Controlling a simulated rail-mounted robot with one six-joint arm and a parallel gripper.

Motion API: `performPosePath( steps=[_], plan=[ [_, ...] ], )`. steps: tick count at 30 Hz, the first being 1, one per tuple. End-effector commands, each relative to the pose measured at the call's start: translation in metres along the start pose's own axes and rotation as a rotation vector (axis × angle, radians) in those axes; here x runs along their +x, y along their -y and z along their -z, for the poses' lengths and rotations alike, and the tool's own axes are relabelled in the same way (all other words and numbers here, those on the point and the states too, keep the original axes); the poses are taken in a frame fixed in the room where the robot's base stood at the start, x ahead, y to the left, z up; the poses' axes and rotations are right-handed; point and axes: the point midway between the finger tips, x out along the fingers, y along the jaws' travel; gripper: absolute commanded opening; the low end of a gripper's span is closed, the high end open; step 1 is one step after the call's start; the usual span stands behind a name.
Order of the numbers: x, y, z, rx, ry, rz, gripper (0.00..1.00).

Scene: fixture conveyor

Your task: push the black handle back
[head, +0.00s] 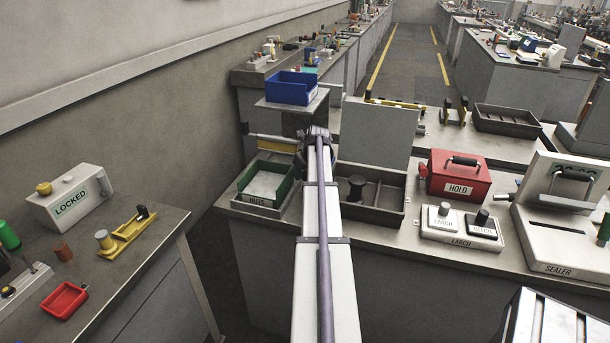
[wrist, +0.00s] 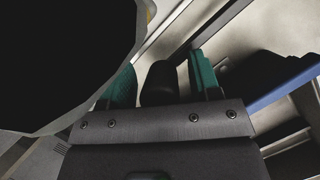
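My gripper (wrist: 162,82) shows its two teal fingertips in the wrist view, standing apart. A dark rounded form (wrist: 160,84), possibly the black handle, shows between them with narrow gaps on both sides; I cannot tell whether it touches a finger. A large black shape (wrist: 60,55) fills the upper left of that view, close to the camera. In the head view my arm reaches away to the far bench and hides the fingers. Several black handles show there: on the red HOLD box (head: 459,178), on the SEALER (head: 565,235) and on a yellow lever (head: 125,232).
A blue bin (head: 291,87) stands on a raised grey block beyond my arm. A green-rimmed tray (head: 288,188) lies left of my arm, a dark compartment tray (head: 396,207) right of it. A grey upright panel (head: 385,135) stands behind. The LATCH panel (head: 459,241) sits farther right.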

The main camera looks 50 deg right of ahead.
Motion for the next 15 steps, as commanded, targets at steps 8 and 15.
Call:
performPosePath(
  steps=[8,15],
  plan=[
    [-0.0002,0.0000,0.0000,0.000,0.000,0.000,0.30],
    [-0.0002,-0.0001,0.0001,-0.001,0.000,0.000,0.07]
  ],
)
